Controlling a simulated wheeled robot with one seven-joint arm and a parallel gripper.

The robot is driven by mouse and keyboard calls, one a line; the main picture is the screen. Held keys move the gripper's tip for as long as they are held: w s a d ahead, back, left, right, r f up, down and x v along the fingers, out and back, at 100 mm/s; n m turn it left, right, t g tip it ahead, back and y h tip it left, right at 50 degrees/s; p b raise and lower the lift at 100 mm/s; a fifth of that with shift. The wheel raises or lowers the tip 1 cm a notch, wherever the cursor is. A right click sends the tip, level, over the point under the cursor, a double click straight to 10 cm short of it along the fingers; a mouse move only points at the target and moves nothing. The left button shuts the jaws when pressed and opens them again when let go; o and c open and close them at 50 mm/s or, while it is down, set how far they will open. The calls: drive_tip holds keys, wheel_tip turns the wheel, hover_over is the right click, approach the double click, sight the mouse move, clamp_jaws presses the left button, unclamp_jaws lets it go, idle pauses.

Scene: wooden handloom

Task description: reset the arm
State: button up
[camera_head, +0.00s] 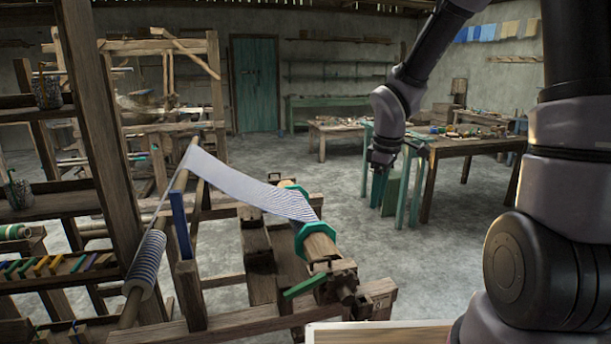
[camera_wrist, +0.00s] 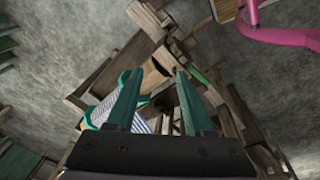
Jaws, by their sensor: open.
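My arm comes down from the upper right in the head view, and my gripper (camera_head: 378,186) hangs in the air in front of the teal-legged table, to the right of the loom. In the wrist view my gripper (camera_wrist: 155,80) shows two teal fingers spread apart, with nothing held between them. Below and beyond the fingers lie the wooden loom's beams, with a strip of blue-and-white striped cloth (camera_wrist: 103,108) at the left finger. The fingers look apart from the loom, though the exact height cannot be told.
The wooden handloom (camera_head: 258,250) stands at centre-left, with striped cloth (camera_head: 245,187) and a green-rimmed roller (camera_head: 318,242). A table (camera_head: 470,146) with small items stands behind my gripper. A pink curved thing (camera_wrist: 285,35) shows in the wrist view. Grey floor (camera_head: 440,240) is clear at centre-right.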

drive_tip(key=s+d+r+m+t, duration=0.2)
drive_tip(key=s+r+m, duration=0.5)
drive_tip(key=r, duration=0.4)
drive_tip(key=s+d+r+m+t+y, duration=0.1)
drive_tip(key=s+d+r+m+t, duration=0.2)
drive_tip(key=s+r+m, duration=0.5)
wheel_tip(320, 180, up, 3)
drive_tip(key=shift+d+r+m+y, duration=0.15)
drive_tip(key=shift+d+m+y, duration=0.15)
drive_tip(key=shift+d, duration=0.45)
drive_tip(key=shift+s, duration=0.1)
